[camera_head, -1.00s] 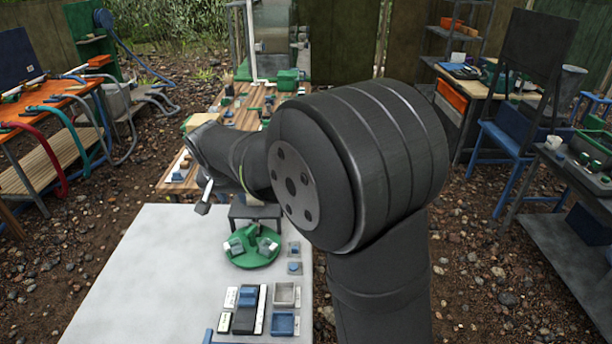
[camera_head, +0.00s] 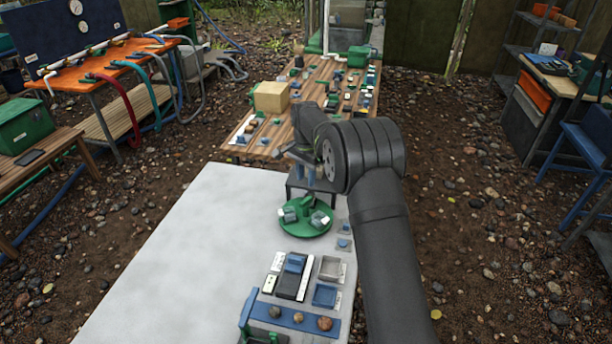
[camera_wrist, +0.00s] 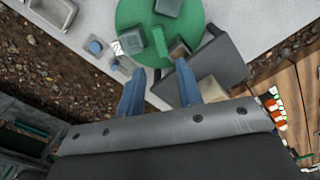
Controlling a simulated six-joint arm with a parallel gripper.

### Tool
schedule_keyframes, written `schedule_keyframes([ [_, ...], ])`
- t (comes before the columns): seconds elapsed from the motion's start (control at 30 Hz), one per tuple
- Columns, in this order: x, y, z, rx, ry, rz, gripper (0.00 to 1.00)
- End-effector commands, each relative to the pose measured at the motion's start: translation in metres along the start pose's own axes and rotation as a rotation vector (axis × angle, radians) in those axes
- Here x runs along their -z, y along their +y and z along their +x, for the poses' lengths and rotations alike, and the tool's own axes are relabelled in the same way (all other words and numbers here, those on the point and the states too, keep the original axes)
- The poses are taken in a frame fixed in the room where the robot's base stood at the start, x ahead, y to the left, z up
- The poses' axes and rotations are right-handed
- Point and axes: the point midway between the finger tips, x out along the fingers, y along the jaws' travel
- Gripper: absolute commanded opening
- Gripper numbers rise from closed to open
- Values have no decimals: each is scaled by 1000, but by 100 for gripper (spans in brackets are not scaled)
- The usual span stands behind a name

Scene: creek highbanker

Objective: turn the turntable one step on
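The green turntable (camera_head: 301,229) stands on the pale table, with a raised green part (camera_head: 308,201) near its middle and small grey and white blocks on it. In the wrist view the turntable (camera_wrist: 136,15) fills the top middle, with its upright green part (camera_wrist: 159,40) just beyond my fingertips. My gripper (camera_wrist: 160,70) is open, its two blue fingers apart with nothing between them. In the head view my gripper (camera_head: 319,176) is behind the turntable, above a dark stand. I cannot tell whether a finger touches anything.
The dark stand (camera_head: 297,184) is close behind the turntable. In front are a grey tray (camera_head: 330,268), a blue tray (camera_head: 324,296), a dark block holder (camera_head: 290,284) and a blue strip (camera_head: 290,318) with round pieces. The pale table's left side (camera_head: 180,265) is clear.

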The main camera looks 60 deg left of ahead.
Motion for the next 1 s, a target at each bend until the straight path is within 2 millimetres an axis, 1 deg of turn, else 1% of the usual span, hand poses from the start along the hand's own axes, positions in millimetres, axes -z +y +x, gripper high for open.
schedule_keyframes([
  [0.27,1,0,15,-2,-5,6,33],
  [0.8,0,0,69,-2,-5,5,33],
  [1.0,1,0,84,-2,-5,5,33],
])
